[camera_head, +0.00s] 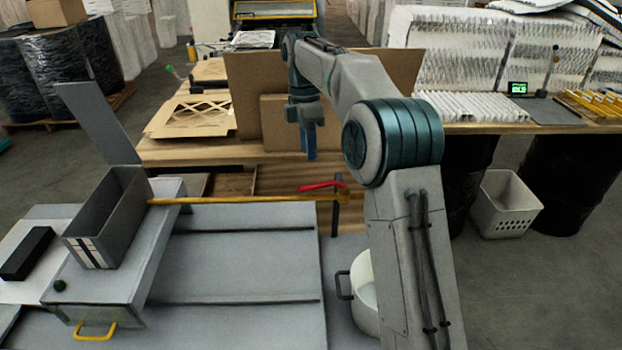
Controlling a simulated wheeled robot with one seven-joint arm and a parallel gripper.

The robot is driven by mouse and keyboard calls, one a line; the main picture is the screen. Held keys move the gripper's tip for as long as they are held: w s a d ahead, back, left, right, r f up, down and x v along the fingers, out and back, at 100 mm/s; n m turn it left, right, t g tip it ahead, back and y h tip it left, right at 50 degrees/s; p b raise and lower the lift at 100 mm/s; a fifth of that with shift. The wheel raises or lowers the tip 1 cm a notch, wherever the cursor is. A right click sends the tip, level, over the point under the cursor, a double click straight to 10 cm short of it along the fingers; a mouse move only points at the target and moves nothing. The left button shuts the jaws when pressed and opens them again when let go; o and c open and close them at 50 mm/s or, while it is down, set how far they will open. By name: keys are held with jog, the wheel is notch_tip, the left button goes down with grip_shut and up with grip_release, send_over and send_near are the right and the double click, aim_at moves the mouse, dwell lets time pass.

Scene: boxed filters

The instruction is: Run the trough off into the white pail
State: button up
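A grey open trough (108,218) with a striped label stands on a grey housing at left. A yellow pipe (245,200) runs right from beside it. A red lever (320,186) lies roughly along the pipe near its right end, beside a dark upright post. The white pail (361,297), with a dark side handle, stands lower right of the pipe and is partly hidden by my arm. My gripper (309,154) points down above and beyond the red lever, apart from it in the picture. Its fingers are too small to tell open from shut.
A grey panel (98,122) stands raised behind the trough. A black block (28,253) lies left of it; a yellow handle (94,331) is on the housing's front. Cardboard sheets (245,95) stand behind my gripper. A white basket (504,204) is on the floor at right.

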jog(key=f, duration=0.2)
jog(key=s+f, duration=0.1)
jog(key=f, duration=0.5)
jog(key=shift+s+d+f, duration=0.2)
jog(key=shift+s, duration=0.15)
grip_shut()
